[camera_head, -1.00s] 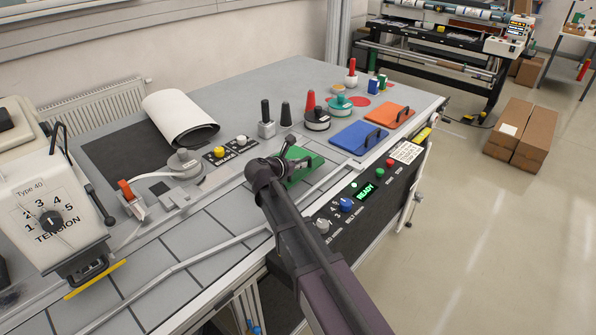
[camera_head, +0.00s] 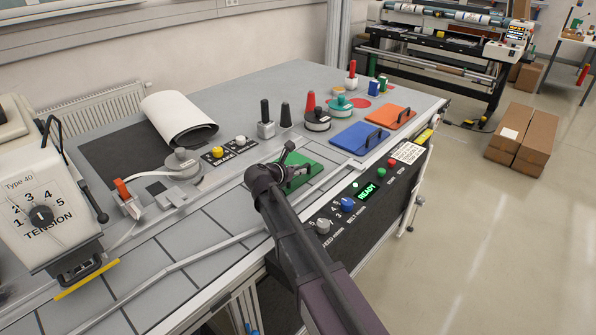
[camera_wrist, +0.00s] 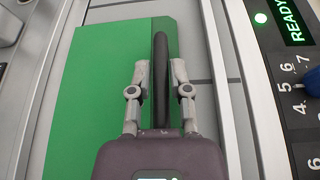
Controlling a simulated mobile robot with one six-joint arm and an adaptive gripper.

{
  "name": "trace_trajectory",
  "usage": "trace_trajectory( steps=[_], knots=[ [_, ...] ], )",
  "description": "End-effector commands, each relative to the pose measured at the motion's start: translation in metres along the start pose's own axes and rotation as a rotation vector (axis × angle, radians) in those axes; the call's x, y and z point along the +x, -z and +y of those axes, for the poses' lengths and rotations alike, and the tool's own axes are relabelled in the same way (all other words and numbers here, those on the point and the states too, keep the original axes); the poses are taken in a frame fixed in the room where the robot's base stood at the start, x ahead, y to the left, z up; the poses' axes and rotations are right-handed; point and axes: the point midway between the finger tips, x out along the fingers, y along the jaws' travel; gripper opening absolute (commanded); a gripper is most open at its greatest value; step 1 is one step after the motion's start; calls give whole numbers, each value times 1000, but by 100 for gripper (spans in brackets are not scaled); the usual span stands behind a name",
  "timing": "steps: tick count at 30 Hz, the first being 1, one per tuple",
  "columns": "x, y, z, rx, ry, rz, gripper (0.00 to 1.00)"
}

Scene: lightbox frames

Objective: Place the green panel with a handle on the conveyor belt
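The green panel (camera_head: 309,164) lies flat on the worktop, left of the blue panel. In the wrist view the green panel (camera_wrist: 100,80) fills the left and middle, and its black handle (camera_wrist: 161,50) stands up near its right side. My gripper (camera_wrist: 160,70) is over the panel with one finger on each side of the handle. Narrow gaps seem to show between fingers and handle. In the head view my gripper (camera_head: 290,172) and wrist hide part of the panel. A grey strip with dark cross lines (camera_head: 190,240), apparently the conveyor belt, runs along the table's front.
A blue panel (camera_head: 352,137) and an orange panel (camera_head: 384,118) with black handles lie to the right. A control panel with a READY display (camera_head: 367,191) is at the front edge. Knobbed weights, including one with a red cone (camera_head: 311,103), stand behind. A tension unit (camera_head: 45,210) is at left.

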Motion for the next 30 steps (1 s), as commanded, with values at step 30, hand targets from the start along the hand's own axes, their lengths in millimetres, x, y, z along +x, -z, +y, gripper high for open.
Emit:
trace_trajectory(
  steps=[30],
  knots=[
    [-57, -3, 0, -1, -3, 0, 53]
  ],
)
